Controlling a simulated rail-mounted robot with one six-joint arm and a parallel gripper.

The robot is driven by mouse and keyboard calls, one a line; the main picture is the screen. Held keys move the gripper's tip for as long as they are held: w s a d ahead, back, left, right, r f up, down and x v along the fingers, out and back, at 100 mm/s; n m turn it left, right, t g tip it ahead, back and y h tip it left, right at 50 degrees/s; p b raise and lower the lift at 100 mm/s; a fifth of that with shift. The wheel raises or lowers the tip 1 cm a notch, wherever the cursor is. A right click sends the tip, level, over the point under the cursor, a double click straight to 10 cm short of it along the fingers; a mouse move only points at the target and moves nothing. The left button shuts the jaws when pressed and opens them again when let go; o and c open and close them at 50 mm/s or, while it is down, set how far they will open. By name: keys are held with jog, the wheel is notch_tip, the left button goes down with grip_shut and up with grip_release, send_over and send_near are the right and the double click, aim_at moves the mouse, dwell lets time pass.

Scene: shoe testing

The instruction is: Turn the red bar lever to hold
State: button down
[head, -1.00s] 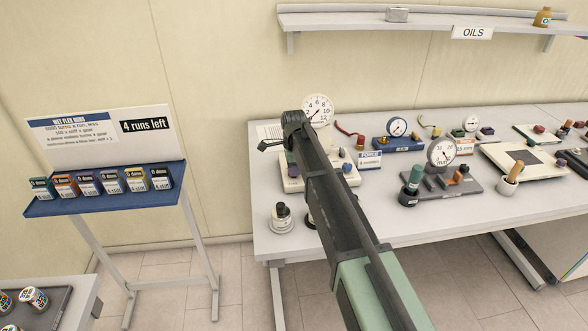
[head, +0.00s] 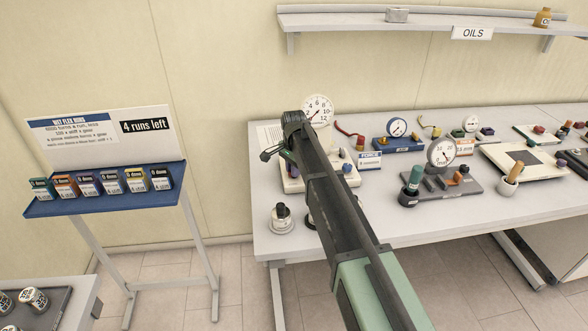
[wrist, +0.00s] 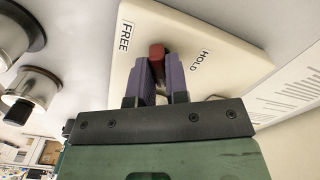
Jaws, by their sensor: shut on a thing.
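In the wrist view the red bar lever (wrist: 157,51) sits on a cream plate (wrist: 195,25) printed FREE on the left and HOLD on the right. The lever lies between the two words, and its lower part is hidden by the fingers. My gripper (wrist: 158,64) has its two purple fingers closed on the lever from either side. In the head view the cream plate (head: 291,186) is on the bench, partly behind my arm. The lever is hidden there.
A white dial gauge (head: 317,109) stands behind the plate. A dark-topped round pot (head: 282,218) sits in front of it on the bench (head: 272,243). A blue FORCE device (head: 397,143) and a grey gauge block (head: 455,184) stand to the right.

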jog(key=n, duration=1.1)
jog(key=shift+n, duration=0.4)
dwell(0.3)
jog(key=c, duration=1.1)
grip_release()
notch_tip(320, 180, up, 11)
jog(key=p, duration=1)
jog(key=shift+f+p, duration=0.1)
jog(key=shift+p, duration=0.3)
